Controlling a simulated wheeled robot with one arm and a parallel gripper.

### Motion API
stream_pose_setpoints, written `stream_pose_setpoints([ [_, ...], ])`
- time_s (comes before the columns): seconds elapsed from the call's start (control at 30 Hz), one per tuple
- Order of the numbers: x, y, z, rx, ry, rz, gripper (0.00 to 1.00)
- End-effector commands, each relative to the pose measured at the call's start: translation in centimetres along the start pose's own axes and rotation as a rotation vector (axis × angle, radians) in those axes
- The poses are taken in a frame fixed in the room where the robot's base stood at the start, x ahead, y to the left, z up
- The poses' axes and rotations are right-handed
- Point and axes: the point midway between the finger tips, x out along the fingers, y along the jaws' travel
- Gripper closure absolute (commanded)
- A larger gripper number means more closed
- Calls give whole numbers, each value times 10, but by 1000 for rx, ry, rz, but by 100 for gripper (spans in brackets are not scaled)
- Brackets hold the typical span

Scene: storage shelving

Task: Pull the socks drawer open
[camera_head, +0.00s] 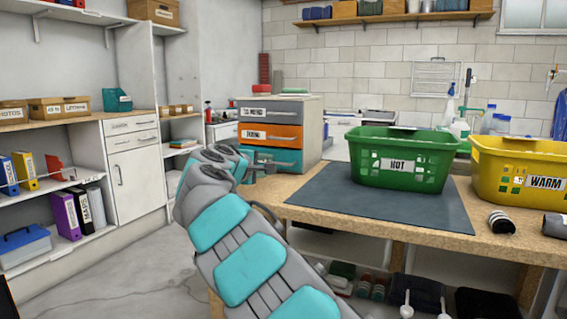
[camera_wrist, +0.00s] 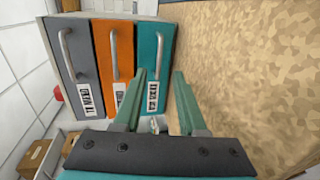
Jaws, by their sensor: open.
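A small drawer unit (camera_head: 314,130) stands on the wooden worktop, with a grey, an orange and a teal drawer stacked. The teal bottom drawer (camera_head: 288,161) is the socks drawer; its label (camera_wrist: 153,97) seems to end in "SOCKS". It looks closed, level with the others. Its bar handle (camera_wrist: 160,52) shows in the wrist view, turned sideways, just beyond my fingertips. My gripper (camera_wrist: 159,72) is open and empty, its fingers on either side of the handle's line, not visibly touching it. In the head view, my arm's end hides part of the teal drawer's left side.
The orange drawer (camera_wrist: 115,60) and the grey drawer (camera_wrist: 75,65), labelled "TO MEND", are closed beside it. The worktop (camera_wrist: 245,70) lies close to one finger. A green "HOT" basket (camera_head: 402,178) on a dark mat and a yellow "WARM" basket (camera_head: 520,190) stand to the right.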

Motion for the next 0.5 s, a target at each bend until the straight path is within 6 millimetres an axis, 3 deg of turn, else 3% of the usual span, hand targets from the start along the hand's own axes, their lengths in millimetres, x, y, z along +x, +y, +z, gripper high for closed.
stream_pose_setpoints([
  [0.17,5,-1,0,-1,0,-1,59],
  [0.5,42,-2,-1,-1,1,-4,59],
])
